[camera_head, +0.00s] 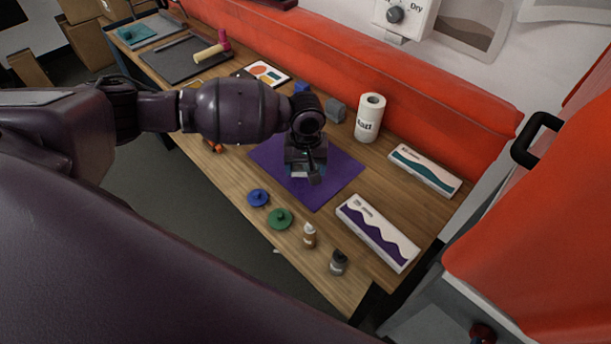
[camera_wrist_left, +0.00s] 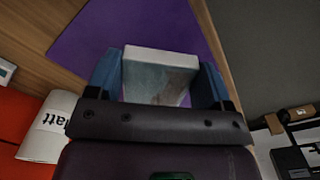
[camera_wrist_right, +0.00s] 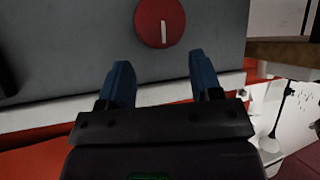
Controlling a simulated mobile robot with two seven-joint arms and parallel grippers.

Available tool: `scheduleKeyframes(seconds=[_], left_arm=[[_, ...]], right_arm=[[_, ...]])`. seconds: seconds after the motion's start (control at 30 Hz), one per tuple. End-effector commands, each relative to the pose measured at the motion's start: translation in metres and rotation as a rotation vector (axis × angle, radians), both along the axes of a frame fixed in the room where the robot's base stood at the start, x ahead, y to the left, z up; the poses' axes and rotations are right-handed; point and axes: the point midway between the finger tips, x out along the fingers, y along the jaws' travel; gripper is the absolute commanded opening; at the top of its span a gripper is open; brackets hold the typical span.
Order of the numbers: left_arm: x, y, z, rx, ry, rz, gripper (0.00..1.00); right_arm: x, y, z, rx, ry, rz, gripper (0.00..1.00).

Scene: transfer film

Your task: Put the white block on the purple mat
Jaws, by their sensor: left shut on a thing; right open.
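The purple mat (camera_head: 335,178) lies flat on the wooden table; it also shows in the left wrist view (camera_wrist_left: 130,22). My left gripper (camera_head: 303,176) is over the mat and points down. In the left wrist view its blue fingers are shut on the white block (camera_wrist_left: 158,72), one on each side, with the mat behind it. In the head view the block is mostly hidden under the gripper, and I cannot tell whether it touches the mat. My right gripper (camera_wrist_right: 162,82) is open and empty, in front of a grey panel with a red knob (camera_wrist_right: 160,22).
Two long boxes (camera_head: 378,232) and a white roll (camera_head: 369,118) are to the right. An orange padded back (camera_head: 400,90) borders the table.

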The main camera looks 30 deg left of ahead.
Motion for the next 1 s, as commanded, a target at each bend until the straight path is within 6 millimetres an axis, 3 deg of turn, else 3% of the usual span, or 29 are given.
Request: scheduleKeyframes(seconds=[0.4,0.77,0.8,0.93,1.0], left_arm=[[0.000,0.000,-0.042,0.001,0.000,0.000,0.47],[0.000,0.000,-0.045,0.000,0.000,0.000,0.47],[0.000,0.000,-0.045,0.000,0.000,0.000,0.77],[0.000,0.000,-0.045,0.000,0.000,0.000,0.97],[0.000,0.000,-0.045,0.000,0.000,0.000,0.99]], right_arm=[[0.002,0.000,0.000,0.000,-0.004,0.000,0.59],[0.003,0.001,0.002,0.000,-0.007,0.002,0.59],[0.003,0.001,0.002,0.000,-0.007,0.002,0.59],[0.003,0.001,0.001,0.000,-0.007,0.002,0.59],[0.003,0.001,0.001,0.000,-0.007,0.002,0.59]])
